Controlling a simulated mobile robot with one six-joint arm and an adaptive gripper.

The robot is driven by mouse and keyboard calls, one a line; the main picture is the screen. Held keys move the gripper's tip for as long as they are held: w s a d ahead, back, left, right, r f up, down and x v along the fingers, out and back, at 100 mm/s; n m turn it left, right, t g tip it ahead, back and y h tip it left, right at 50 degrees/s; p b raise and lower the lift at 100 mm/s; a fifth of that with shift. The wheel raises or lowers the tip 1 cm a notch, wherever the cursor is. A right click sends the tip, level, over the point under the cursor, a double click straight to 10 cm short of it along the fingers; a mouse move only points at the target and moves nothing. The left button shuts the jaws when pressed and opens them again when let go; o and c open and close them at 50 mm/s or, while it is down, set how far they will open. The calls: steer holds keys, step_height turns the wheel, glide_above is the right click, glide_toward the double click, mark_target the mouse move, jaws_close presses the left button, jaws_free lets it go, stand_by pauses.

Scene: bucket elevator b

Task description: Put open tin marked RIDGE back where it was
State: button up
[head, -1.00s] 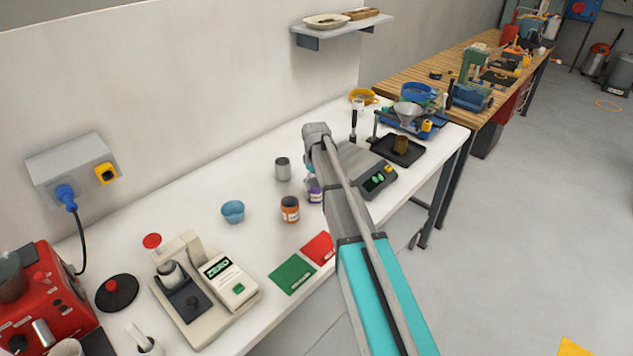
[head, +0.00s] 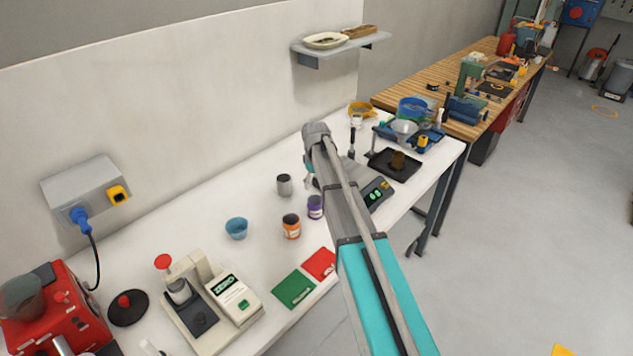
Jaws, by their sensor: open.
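No label reading RIDGE can be made out at this size. Three small containers stand on the white bench near my arm: a plain grey tin (head: 284,186), an orange tin (head: 291,230) with a pale label and dark top, and a purple tin (head: 315,208). My gripper (head: 309,176) is mostly hidden behind my own arm; a grey bit of it shows just above the purple tin. It is open, and I see nothing held in it. Whether it touches the purple tin cannot be told.
A blue cup (head: 236,229) stands left of the tins. Green (head: 294,290) and red (head: 320,264) cards lie at the front edge. A scale display (head: 376,197) and black tray (head: 394,164) are right of my arm. A beige device (head: 212,305) stands front left.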

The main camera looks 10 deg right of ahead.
steer(key=shift+r, duration=0.3)
stand_by(0.5)
steer(key=s+m, duration=0.7)
steer(key=s, duration=2.2)
steer(key=shift+d, duration=0.2)
steer(key=shift+s+f, duration=0.1)
